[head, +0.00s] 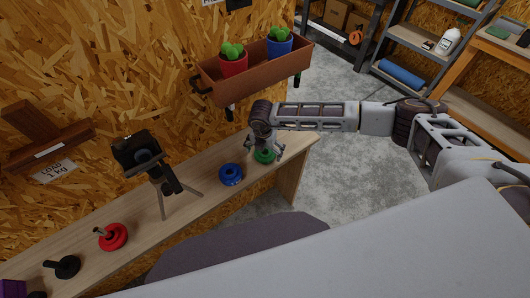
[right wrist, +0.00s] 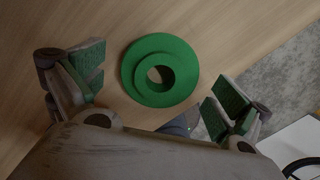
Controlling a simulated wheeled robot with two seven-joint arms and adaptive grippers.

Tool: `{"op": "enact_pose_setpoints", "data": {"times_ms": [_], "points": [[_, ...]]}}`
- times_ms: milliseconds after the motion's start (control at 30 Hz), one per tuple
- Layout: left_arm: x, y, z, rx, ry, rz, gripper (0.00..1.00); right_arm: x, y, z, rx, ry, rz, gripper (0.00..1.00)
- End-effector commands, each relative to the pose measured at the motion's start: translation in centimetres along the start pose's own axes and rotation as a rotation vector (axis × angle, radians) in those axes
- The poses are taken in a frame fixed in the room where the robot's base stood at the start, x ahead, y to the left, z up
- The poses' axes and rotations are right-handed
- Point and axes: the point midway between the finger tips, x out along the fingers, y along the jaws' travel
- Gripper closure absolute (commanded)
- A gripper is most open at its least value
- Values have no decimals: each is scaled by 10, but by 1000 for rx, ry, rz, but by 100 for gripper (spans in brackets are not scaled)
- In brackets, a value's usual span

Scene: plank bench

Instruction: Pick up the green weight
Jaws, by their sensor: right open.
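The green weight (head: 264,156) stands on the plank bench (head: 207,186) near its right end. In the right wrist view the green weight (right wrist: 159,71) is a round stepped disc with a central hole, lying flat on the wood. My right gripper (head: 265,150) is over it, partly covering it in the head view. In the right wrist view my right gripper (right wrist: 160,88) is open, with green-padded fingers apart on the left and right. The weight lies between and beyond the fingers, not visibly touched. My left gripper is not in view.
A blue weight (head: 230,174) sits just left of the green one. A camera on a tripod (head: 160,168), a red weight (head: 113,236) and a black weight (head: 66,267) stand further left. A planter (head: 258,73) with two potted cacti hangs behind my right gripper. The bench ends just right.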

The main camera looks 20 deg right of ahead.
Motion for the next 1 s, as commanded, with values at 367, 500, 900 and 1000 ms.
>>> {"op": "enact_pose_setpoints", "data": {"times_ms": [367, 500, 900, 1000], "points": [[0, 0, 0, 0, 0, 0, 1, 2, 0, 0, 0, 0, -1, 0], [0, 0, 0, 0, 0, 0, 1, 2, 0, 0, 0, 0, 0, 1], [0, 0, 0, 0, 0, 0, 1, 2, 0, 0, 0, 0, 0, 53], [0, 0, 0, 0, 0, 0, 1, 2, 0, 0, 0, -1, 1, 64]]}}
